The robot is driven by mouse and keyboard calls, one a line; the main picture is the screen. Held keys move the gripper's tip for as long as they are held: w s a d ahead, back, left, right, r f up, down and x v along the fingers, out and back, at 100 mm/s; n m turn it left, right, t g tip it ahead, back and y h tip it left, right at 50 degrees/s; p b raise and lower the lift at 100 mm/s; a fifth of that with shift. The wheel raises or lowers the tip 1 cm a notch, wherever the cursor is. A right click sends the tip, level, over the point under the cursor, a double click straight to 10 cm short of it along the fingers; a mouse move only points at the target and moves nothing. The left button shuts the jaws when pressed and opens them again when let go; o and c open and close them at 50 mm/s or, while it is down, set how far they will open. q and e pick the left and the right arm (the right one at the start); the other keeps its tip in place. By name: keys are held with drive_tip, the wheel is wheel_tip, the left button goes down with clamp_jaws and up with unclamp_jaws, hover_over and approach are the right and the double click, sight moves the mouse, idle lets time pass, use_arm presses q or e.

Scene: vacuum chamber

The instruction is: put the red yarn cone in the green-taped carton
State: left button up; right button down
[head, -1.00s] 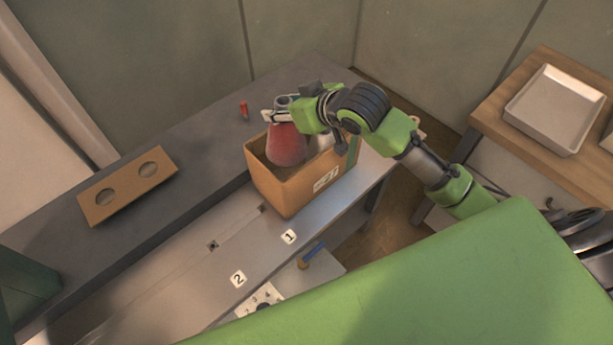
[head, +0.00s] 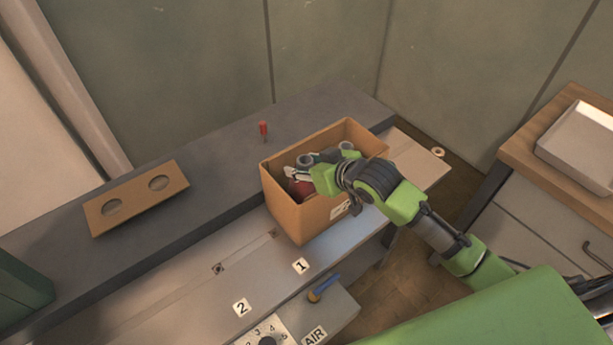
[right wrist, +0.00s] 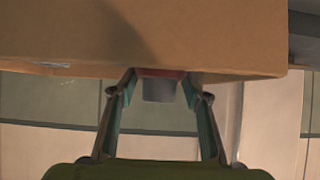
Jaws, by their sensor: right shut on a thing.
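The red yarn cone (head: 301,189) is down inside the open cardboard carton (head: 296,218), with only a small red part showing in the head view. My right gripper (head: 303,171) reaches over the carton's near right side, with its fingers inside the opening. It is shut on the cone. In the right wrist view the cone's grey tip (right wrist: 159,89) shows between my fingertips (right wrist: 160,92), below the carton wall (right wrist: 190,35). I cannot tell whether the cone touches the carton's floor. No green tape shows clearly on the carton now. My left gripper is not in view.
A red peg-like object (head: 263,129) stands on the dark ledge behind the carton. A board with two holes (head: 137,198) lies to the left. Number tags 1 (head: 300,266) and 2 (head: 241,308) mark the front surface. A metal tray (head: 580,145) sits on the right-hand bench.

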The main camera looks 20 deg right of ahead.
wheel_tip(320, 180, down, 4)
drive_tip(key=shift+r, duration=0.25)
drive_tip(key=c, duration=1.1)
unclamp_jaws()
drive_tip(key=shift+f, duration=0.1)
drive_tip(key=v, duration=1.2)
drive_tip(key=shift+b, duration=0.3)
